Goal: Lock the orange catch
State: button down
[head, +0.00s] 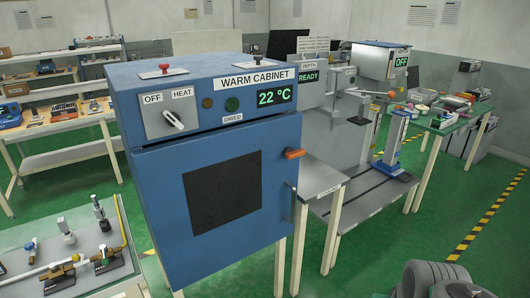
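The orange catch (295,153) is a short bar at the upper right edge of the blue warm cabinet's door. It lies nearly level and sticks out toward the right side. The cabinet (160,92) stands in the middle left of the head view. Its door (160,215) has a dark window and looks shut against the body. A dark upright handle (291,203) sits below the catch. My gripper is not in view; only a grey rounded part, probably of my arm, shows at the bottom right, well apart from the catch.
The cabinet's panel has an OFF/HEAT knob (173,119) and a display (275,96) reading 22 °C. A grey side table (320,177) stands right of the cabinet. A bench (70,250) with fixtures is at the lower left. Green floor (400,235) is clear at the front right.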

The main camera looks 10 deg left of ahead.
aim_at(289, 153)
jog(key=u, duration=0.8)
jog(key=i, duration=0.9)
jog(key=u, duration=0.75)
